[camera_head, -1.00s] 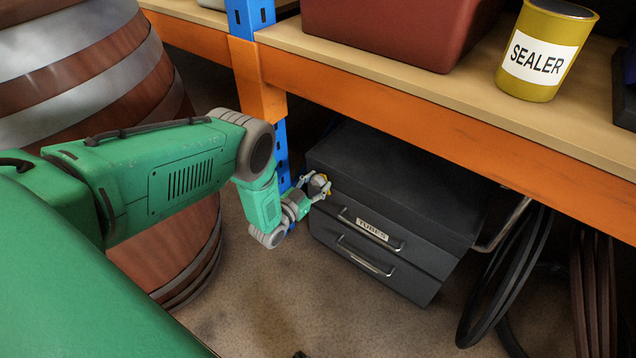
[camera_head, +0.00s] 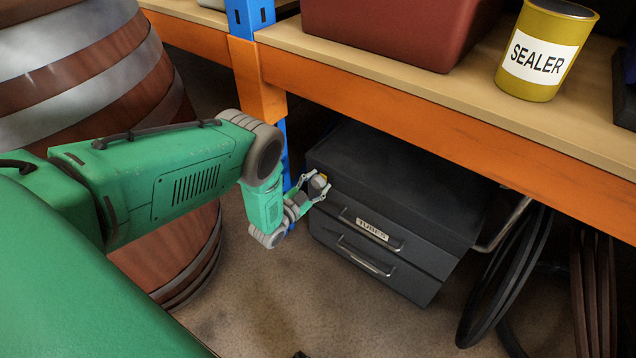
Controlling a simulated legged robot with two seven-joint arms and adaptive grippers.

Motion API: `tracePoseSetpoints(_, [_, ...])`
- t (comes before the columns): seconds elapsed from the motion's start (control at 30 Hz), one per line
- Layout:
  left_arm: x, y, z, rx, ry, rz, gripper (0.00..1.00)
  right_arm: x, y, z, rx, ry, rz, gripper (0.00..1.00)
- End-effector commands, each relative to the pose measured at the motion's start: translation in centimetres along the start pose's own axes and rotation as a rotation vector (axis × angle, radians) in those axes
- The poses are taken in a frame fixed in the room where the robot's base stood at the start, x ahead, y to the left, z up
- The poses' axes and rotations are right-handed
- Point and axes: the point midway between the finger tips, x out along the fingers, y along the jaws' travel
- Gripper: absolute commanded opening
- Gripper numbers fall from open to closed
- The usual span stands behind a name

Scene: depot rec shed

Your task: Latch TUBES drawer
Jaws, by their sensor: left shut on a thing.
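The dark grey cabinet (camera_head: 400,175) stands on the floor under the shelf. Its upper drawer (camera_head: 418,252) has a white TUBES label (camera_head: 372,229) and a metal bar handle (camera_head: 398,247). This drawer front looks flush with the one below. A small grey and yellow latch knob (camera_head: 319,182) sits at the upper left of the cabinet's front. My left gripper (camera_head: 317,188) is shut on this knob, with a finger on each side. The fingers partly hide the knob, so its exact turn is hard to tell. My right gripper is out of view.
An orange shelf beam (camera_head: 450,128) runs above the cabinet, with a blue post (camera_head: 282,150) at its left. A wooden barrel (camera_head: 100,60) stands left, behind my arm. Black hoses (camera_head: 505,275) hang at right. A SEALER can (camera_head: 545,50) and red bin (camera_head: 390,30) sit on the shelf.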

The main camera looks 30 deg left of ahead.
Motion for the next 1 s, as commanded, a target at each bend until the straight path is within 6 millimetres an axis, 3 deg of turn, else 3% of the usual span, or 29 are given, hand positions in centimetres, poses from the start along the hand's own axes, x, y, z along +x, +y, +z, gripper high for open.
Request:
tracePoseSetpoints(0.07, [-0.5, 0.3, 0.6, -0.001, -0.015, 0.007, 0.09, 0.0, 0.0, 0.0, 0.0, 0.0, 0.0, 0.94])
tracePoseSetpoints(0.1, [-0.5, 0.3, 0.6, -0.001, -0.015, 0.007, 0.45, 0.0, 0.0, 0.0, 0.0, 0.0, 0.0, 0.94])
tracePoseSetpoints(0.17, [-0.5, 0.3, 0.5, -0.001, -0.014, 0.007, 0.6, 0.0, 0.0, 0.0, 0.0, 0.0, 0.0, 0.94])
tracePoseSetpoints(0.57, [-0.8, 0.1, 0.2, -0.002, -0.006, 0.003, 0.6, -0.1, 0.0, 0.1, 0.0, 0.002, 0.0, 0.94])
tracePoseSetpoints(0.67, [-2.1, 0.1, 0.2, -0.002, -0.008, 0.004, 0.6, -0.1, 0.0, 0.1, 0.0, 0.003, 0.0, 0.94])
tracePoseSetpoints(1.0, [-9.2, 0.1, 0.4, -0.002, -0.01, 0.005, 0.6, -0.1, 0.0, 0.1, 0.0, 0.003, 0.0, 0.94])
